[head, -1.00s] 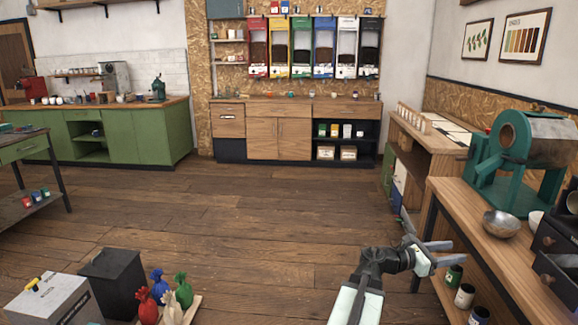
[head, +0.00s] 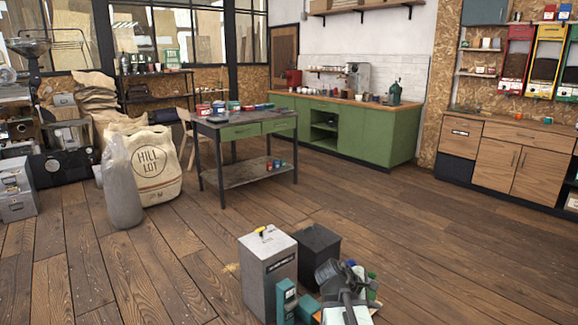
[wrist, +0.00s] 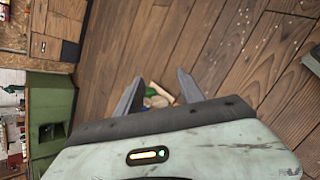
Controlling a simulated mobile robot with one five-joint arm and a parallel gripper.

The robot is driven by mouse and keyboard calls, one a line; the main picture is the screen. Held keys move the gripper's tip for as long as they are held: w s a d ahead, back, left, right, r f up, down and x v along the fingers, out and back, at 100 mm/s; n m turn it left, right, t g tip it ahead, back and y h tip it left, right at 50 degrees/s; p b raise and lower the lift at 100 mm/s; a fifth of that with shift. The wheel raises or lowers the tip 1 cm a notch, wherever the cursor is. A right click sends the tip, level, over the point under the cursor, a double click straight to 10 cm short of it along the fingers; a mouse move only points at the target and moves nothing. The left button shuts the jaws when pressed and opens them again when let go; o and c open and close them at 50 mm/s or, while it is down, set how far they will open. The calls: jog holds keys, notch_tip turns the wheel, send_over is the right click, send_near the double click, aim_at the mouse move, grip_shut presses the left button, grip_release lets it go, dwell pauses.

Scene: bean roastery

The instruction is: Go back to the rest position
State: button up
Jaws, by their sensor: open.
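My gripper (head: 343,279) is low in the head view, at the end of my pale green arm. In the wrist view its two grey fingers (wrist: 158,84) stand apart, with nothing held between them. Beyond the fingers, small bags, one of them green (wrist: 152,91), lie low over the plank floor. In the head view the gripper and arm cover most of these bags; a bit of green (head: 372,277) shows at the right of the gripper.
A grey box (head: 268,275) and a black box (head: 317,245) stand left of my gripper. A dark worktable (head: 240,124), a Hill Lot sack (head: 155,165) and a green counter (head: 385,135) stand farther back. The plank floor at right (head: 450,240) is clear.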

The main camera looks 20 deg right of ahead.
jog(key=s+a+f+m+g+y, duration=0.1)
jog(key=a+f+m+y, duration=0.25)
jog(key=a, duration=0.65)
jog(key=s+a+f+m+y, duration=0.1)
jog(key=a+f+m+y, duration=0.2)
jog(key=a, duration=0.7)
jog(key=s+a+f+m+g+y, duration=0.1)
jog(key=a+m+y, duration=0.3)
jog(key=a, duration=0.5)
notch_tip(320, 180, up, 20)
jog(key=h+p, duration=0.1)
jog(key=p, duration=1.9)
jog(key=shift+m, duration=0.45)
